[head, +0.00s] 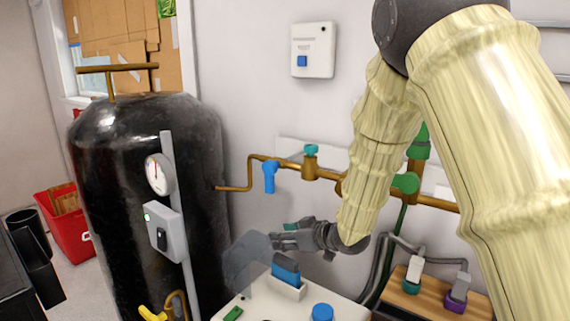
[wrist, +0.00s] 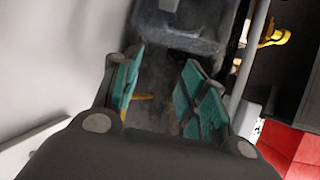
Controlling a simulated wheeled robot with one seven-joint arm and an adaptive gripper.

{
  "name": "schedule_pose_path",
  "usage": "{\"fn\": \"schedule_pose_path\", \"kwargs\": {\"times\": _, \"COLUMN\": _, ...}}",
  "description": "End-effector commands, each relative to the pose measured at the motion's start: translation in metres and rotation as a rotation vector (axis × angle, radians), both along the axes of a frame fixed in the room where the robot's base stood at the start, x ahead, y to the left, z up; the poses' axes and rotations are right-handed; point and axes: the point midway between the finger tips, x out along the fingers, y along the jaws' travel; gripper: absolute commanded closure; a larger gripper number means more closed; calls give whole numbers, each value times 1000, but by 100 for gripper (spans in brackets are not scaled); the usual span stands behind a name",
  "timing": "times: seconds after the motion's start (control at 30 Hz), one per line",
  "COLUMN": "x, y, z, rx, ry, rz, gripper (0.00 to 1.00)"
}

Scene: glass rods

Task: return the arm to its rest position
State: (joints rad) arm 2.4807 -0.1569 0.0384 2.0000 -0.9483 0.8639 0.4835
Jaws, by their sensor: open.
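My gripper (head: 287,238) is at the end of my sleeved arm, above the white bench unit (head: 338,308) and to the right of the black tank (head: 100,200). In the wrist view my gripper (wrist: 158,92) shows two teal-padded fingers spread apart. Nothing is held between them. A grey see-through cover (head: 248,258) stands just left of the fingertips in the head view. I cannot tell whether they touch it. My arm comes in from the upper right and hides part of the wall and pipe.
A blue block in a white holder (head: 287,278) and a blue button (head: 322,312) are on the unit below my gripper. A brass pipe (head: 325,175) with a blue valve handle (head: 269,176) runs along the wall. Plugs sit on a wooden box (head: 425,300). A red bin (head: 65,225) stands far left.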

Motion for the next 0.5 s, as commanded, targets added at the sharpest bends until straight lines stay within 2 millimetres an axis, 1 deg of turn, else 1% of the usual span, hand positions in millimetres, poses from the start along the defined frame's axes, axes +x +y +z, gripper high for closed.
{"fn": "schedule_pose_path", "kwargs": {"times": 0.03, "x": -2, "y": 0, "z": 4, "rx": 1, "ry": 1, "rz": -6, "gripper": 58}}
{"fn": "schedule_pose_path", "kwargs": {"times": 0.5, "x": -11, "y": -9, "z": 16, "rx": 16, "ry": -13, "rz": -84, "gripper": 58}}
